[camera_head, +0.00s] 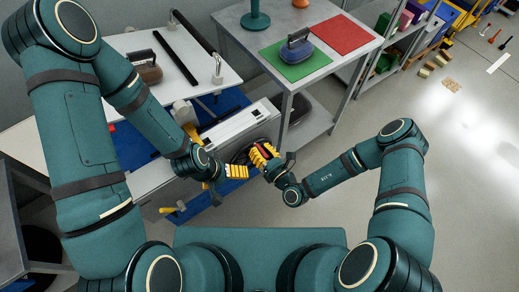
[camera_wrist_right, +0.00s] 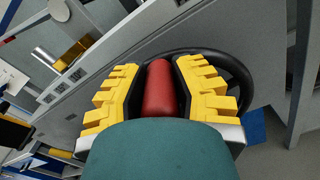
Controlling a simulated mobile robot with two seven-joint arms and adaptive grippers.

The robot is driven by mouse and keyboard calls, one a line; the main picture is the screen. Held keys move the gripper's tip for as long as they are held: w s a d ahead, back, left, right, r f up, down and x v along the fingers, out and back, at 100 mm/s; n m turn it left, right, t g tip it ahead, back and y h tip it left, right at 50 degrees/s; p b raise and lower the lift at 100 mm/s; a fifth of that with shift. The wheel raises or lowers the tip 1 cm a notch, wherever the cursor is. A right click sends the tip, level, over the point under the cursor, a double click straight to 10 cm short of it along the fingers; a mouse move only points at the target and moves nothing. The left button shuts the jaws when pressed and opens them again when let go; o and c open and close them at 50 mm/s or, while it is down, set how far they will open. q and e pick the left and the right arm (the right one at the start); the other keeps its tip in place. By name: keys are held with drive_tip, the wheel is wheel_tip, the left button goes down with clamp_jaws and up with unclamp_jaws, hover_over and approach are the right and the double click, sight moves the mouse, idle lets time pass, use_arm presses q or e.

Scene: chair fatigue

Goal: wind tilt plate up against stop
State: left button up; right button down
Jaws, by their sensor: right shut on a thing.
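My right gripper (camera_head: 262,157) is at the front right of the grey machine (camera_head: 235,130). In the right wrist view its yellow fingers (camera_wrist_right: 160,100) are shut around a red crank handle (camera_wrist_right: 160,88). The handle stands on a black handwheel (camera_wrist_right: 243,80), whose rim curves behind the fingers. A pale plate (camera_head: 142,42) with black bars, which looks like the tilt plate, lies above a blue base (camera_head: 222,103); its exact tilt and any stop cannot be made out. My left gripper (camera_head: 236,173) is just left of the right one, its opening unclear.
A brown weight (camera_head: 146,68) with a handle sits on the pale plate. A grey table (camera_head: 258,40) behind holds a green mat (camera_head: 295,70) with a blue-grey weight (camera_head: 297,48) and a red mat (camera_head: 341,34). Shelves stand at the back right. The floor at the right is mostly clear.

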drive_tip(key=shift+w+d+f+m, duration=0.1)
drive_tip(key=shift+w+d+m, duration=0.5)
drive_tip(key=shift+m, duration=0.2)
drive_tip(key=c, duration=0.7)
unclamp_jaws()
drive_tip(key=shift+d, duration=0.15)
drive_tip(key=shift+s, duration=0.15)
drive_tip(key=v, duration=1.1)
drive_tip(key=shift+s+d, duration=0.15)
drive_tip(key=shift+s, duration=0.2)
